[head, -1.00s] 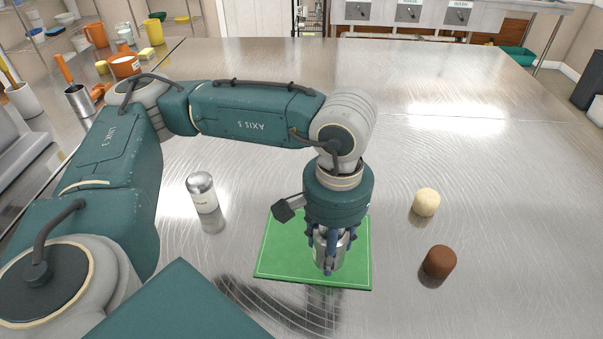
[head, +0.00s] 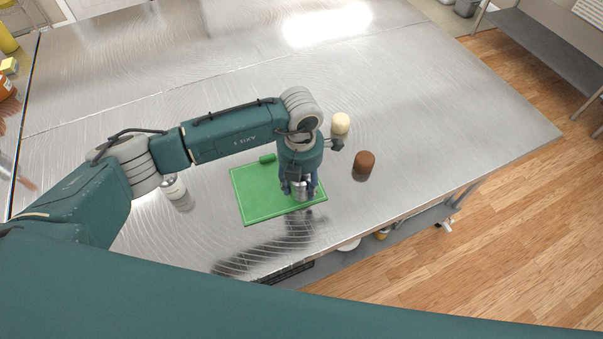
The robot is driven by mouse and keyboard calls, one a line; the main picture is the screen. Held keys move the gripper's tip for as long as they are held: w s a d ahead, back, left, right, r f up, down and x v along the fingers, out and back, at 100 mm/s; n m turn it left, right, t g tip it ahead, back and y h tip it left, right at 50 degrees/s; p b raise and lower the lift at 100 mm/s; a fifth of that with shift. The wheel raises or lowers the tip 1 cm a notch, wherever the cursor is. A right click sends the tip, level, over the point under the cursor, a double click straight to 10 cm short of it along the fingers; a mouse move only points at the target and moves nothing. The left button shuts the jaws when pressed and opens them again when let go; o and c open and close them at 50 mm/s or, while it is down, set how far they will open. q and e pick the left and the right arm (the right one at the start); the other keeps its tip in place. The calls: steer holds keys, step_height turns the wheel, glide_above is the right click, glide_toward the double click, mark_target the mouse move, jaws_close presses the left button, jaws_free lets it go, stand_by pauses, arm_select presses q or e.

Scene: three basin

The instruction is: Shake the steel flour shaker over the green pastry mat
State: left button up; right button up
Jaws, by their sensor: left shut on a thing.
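The green pastry mat (head: 258,197) lies flat on the steel table. My left gripper (head: 301,190) points down over the mat's right part. It is shut on the steel flour shaker (head: 302,188), whose metal side shows between the fingers. The fingers partly hide the shaker, and I cannot tell its exact height above the mat. My right gripper is not in view.
A second shaker with a pale body (head: 174,188) stands left of the mat, close to my arm. The back of the steel table (head: 200,60) is clear.

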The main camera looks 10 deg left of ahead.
arm_select(q)
steer(key=shift+s+d+f+n, duration=0.15)
steer(key=shift+n, duration=0.45)
steer(key=shift+a+f+h, duration=0.1)
steer(key=shift+a+h, duration=0.1)
steer(key=shift+h, duration=0.2)
steer(key=shift+a, duration=0.1)
steer(key=shift+w+g+h+b, duration=0.2)
steer(key=shift+g+h+b, duration=0.1)
steer(key=shift+h+b, duration=0.25)
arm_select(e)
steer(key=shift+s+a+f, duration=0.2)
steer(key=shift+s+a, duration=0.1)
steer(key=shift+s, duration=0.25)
arm_select(q)
steer(key=shift+a, duration=0.1)
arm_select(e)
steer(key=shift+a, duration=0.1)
